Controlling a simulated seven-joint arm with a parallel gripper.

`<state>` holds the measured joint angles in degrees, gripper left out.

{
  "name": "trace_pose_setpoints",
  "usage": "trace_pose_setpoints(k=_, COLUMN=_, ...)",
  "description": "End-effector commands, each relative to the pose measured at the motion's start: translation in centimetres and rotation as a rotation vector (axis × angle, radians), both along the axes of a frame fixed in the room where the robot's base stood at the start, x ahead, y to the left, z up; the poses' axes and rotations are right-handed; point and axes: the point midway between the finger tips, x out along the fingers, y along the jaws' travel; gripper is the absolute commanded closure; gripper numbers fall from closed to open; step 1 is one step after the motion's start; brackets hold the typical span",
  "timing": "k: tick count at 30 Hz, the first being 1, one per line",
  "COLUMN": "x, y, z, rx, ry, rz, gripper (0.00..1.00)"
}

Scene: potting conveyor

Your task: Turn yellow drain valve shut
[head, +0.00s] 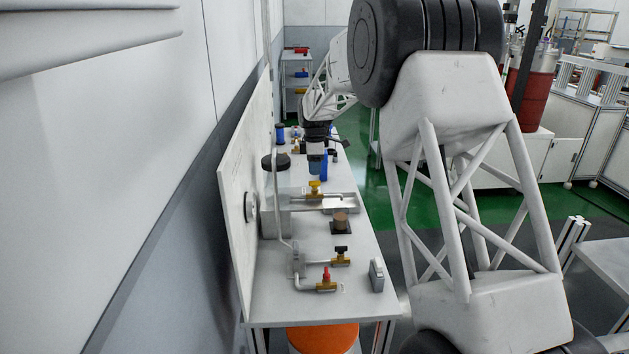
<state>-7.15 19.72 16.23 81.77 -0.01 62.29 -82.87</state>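The yellow drain valve (315,188) has a yellow handle on a brass body. It sits on a horizontal pipe above a shallow metal tray (348,203) on the bench. The handle's exact turn angle is too small to tell. My arm reaches over the far part of the bench, and its dark wrist end with my gripper (320,140) shows beyond the yellow valve, apart from it in the picture. The fingers are small and dark there, so I cannot tell whether they are open or shut, or whether they touch the blue fittings nearby.
Red-handled (326,280) and black-handled (341,255) valves stand at the near end of the bench (318,308). A brown cylinder (340,219) and a grey box (377,275) stand on it too. A white panel (240,180) borders the left. An orange bucket (323,339) is below.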

Motion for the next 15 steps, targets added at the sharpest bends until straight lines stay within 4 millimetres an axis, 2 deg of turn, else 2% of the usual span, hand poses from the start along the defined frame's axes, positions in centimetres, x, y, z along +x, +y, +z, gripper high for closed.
trace_pose_setpoints(k=9, x=0.0, y=0.0, z=-3.7, rx=0.000, ry=0.000, rz=0.000, gripper=0.63)
trace_pose_setpoints(k=15, x=0.0, y=0.0, z=-5.0, rx=0.000, ry=0.000, rz=0.000, gripper=0.63)
